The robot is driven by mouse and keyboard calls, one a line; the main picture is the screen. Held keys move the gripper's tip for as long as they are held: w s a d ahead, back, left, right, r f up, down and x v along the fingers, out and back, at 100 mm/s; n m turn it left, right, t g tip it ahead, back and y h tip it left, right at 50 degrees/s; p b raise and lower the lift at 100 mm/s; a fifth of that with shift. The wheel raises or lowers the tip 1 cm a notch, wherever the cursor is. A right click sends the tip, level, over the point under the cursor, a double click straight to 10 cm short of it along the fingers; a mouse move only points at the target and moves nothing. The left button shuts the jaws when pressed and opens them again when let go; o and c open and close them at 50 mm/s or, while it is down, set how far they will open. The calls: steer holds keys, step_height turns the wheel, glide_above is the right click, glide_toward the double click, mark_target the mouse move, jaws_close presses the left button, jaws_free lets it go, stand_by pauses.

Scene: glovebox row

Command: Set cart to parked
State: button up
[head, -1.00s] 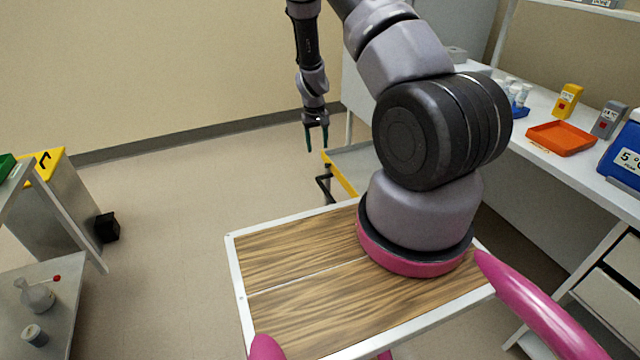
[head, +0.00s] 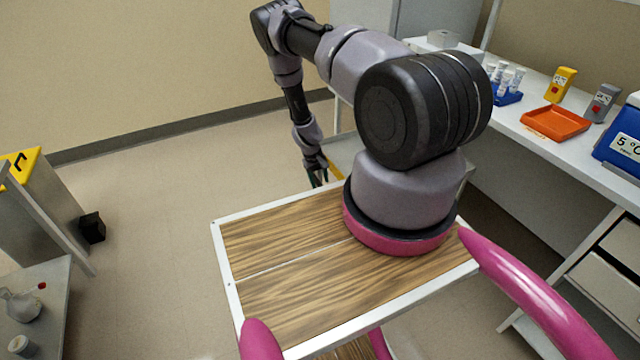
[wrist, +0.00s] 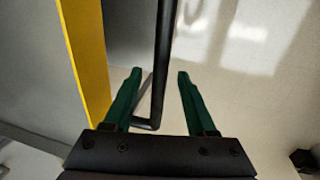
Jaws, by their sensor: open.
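The cart (head: 346,150) has a grey top and a yellow edge (head: 336,173). It stands on the floor beyond my wooden deck, partly hidden by my arm. In the wrist view the yellow edge (wrist: 88,60) runs down the left side. A black handle bar (wrist: 164,60) stands out from the cart and bends toward it at its lower end. My gripper (head: 318,180) is low beside the yellow edge. In the wrist view my gripper (wrist: 158,76) is open, with the bar showing between its green fingers. I cannot tell whether either finger touches it.
A white bench on the right holds an orange tray (head: 555,122), a blue vial rack (head: 508,97) and a blue box (head: 622,140). A yellow-topped stand (head: 25,165) and a small black block (head: 92,228) are at left. The floor between is clear.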

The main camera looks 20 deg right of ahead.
steer(key=shift+d+f, duration=0.2)
steer(key=shift+f, duration=0.7)
jaws_close()
stand_by(0.9)
